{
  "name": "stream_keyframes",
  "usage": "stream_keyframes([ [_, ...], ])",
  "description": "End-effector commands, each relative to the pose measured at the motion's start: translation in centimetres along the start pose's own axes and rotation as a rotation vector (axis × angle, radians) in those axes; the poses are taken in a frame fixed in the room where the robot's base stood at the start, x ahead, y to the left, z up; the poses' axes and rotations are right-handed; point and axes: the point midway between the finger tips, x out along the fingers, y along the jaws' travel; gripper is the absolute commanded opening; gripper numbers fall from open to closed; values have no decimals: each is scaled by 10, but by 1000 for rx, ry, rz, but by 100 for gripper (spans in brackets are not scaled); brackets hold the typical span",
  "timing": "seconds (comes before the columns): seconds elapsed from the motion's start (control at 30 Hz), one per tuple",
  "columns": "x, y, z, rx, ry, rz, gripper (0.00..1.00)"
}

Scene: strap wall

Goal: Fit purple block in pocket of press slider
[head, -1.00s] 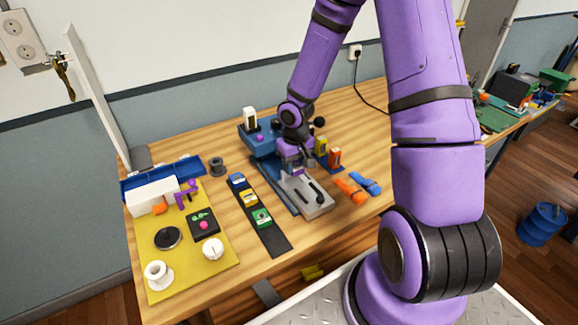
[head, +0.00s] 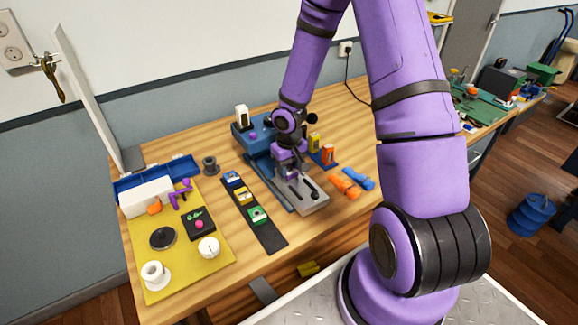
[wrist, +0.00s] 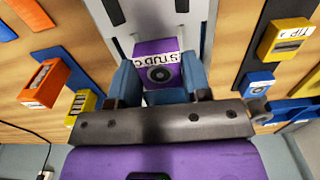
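The purple block (wrist: 156,66), with a white label and a dark round mark, sits between the blue fingers of my gripper (wrist: 162,80) in the wrist view. Both fingers appear to touch its sides. In the head view my gripper (head: 290,168) points down over the blue press, at the back end of the grey slider (head: 310,203). A small purple patch shows below the gripper there. The slider plate also shows behind the block in the wrist view (wrist: 140,20). The pocket is hidden by my gripper and the block, so I cannot tell whether the block is inside it.
A black strip (head: 270,234) with blue, yellow and green blocks lies left of the press. Yellow (head: 314,142) and orange (head: 328,154) blocks stand close to its right. Orange (head: 344,186) and blue (head: 359,179) items lie nearby. A yellow mat (head: 185,275) holds several parts.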

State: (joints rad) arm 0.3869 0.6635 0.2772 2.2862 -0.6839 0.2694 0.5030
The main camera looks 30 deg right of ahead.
Motion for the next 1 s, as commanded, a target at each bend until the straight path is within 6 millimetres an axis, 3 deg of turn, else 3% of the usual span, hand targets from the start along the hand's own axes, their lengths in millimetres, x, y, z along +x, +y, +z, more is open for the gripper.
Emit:
stream_keyframes([
  [0.03, 0, 0, 0, 0, 0, 0, 56],
  [0.1, 0, 0, 0, 0, 0, 0, 68],
  [0.37, -1, 0, 0, 0, 1, 0, 68],
  [0.57, -12, 1, 0, 2, 2, 0, 68],
  [1.0, -95, 1, -1, 3, 5, 2, 68],
])
